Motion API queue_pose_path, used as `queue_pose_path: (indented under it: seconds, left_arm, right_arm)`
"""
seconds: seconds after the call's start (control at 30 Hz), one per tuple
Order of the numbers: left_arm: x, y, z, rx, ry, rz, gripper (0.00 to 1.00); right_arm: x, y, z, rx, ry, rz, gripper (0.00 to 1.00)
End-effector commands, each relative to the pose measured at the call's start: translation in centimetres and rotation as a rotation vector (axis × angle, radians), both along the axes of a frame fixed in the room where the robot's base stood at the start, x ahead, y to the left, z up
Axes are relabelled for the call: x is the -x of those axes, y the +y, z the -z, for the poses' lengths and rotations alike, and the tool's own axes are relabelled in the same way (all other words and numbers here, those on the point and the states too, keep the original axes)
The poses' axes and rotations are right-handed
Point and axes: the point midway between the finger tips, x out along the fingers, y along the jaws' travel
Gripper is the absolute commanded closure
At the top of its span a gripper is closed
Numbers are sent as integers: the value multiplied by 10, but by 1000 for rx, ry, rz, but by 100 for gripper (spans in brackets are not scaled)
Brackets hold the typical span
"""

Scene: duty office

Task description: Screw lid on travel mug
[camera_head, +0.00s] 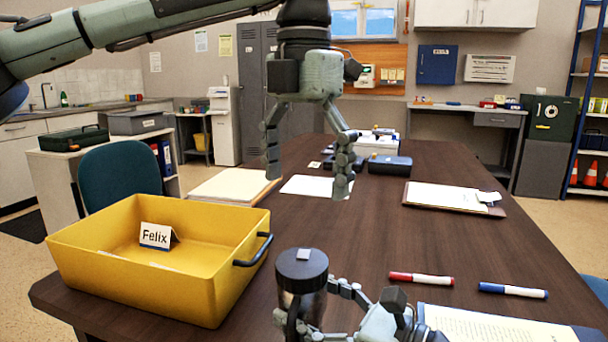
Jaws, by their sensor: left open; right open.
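A dark travel mug (301,298) stands upright near the front edge of the table, at the bottom centre of the head view. A black lid (302,268) with a small grey tab sits on top of it; I cannot tell whether it is screwed tight. My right gripper (309,306) is low at the mug, its fingers open on either side of the body, which they partly hide. Whether they touch it is unclear. My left gripper (307,180) is open and empty, pointing down above the table, higher than the lid.
A yellow tray (130,282) with a "Felix" card (156,236) stands left of the mug. A red marker (421,279), a blue marker (513,290) and a printed sheet (490,328) lie to the right. A clipboard (445,197) lies farther back. The middle of the table (400,235) is clear.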

Motion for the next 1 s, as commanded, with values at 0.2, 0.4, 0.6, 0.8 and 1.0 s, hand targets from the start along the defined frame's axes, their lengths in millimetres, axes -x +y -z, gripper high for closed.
queue_pose_path:
  seconds: [0.2,0.4,0.6,0.8,1.0]
  left_arm:
    - [0,0,0,0,0,0,13]
    - [0,0,0,0,0,0,13]
    - [0,0,0,0,0,0,13]
    - [0,0,0,0,0,0,13]
    - [0,0,0,0,0,0,13]
  right_arm:
    - [12,-18,2,4,1,1,21]
    - [36,-54,2,6,4,1,21]
    - [57,-84,1,3,3,1,21]
    - [66,-98,0,0,1,0,21]
    - [67,-100,0,1,-1,0,21]
